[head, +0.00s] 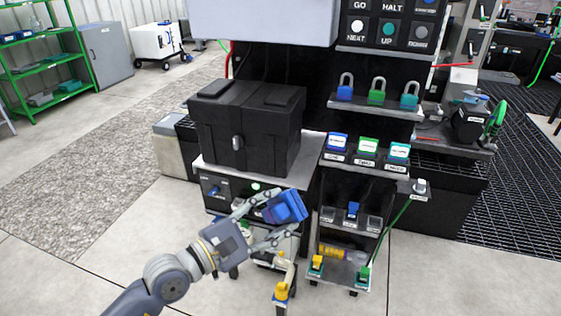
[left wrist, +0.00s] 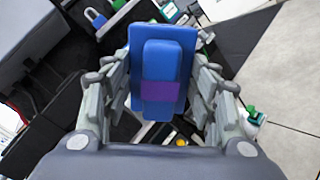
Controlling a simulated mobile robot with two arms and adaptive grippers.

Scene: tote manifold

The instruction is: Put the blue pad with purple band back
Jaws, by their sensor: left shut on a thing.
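The blue pad (head: 288,206) is held by my left gripper (head: 272,217) in front of the black-and-grey cart. In the left wrist view the blue pad (left wrist: 163,60) stands between both fingers, and its purple band (left wrist: 160,91) faces the camera. My left gripper is shut on the pad and holds it in the air, left of the narrow shelf rack. On the rack's middle shelf, one small blue piece (head: 353,210) sits among grey holders. My right gripper is not in view.
The rack's upper shelf has blue, green and teal padlocks (head: 378,92). Below are labelled blue, green and teal blocks (head: 367,147). A black case (head: 247,125) sits on the cart. A yellow cylinder (head: 335,252) lies on the low shelf. The floor (head: 450,280) at front right is clear.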

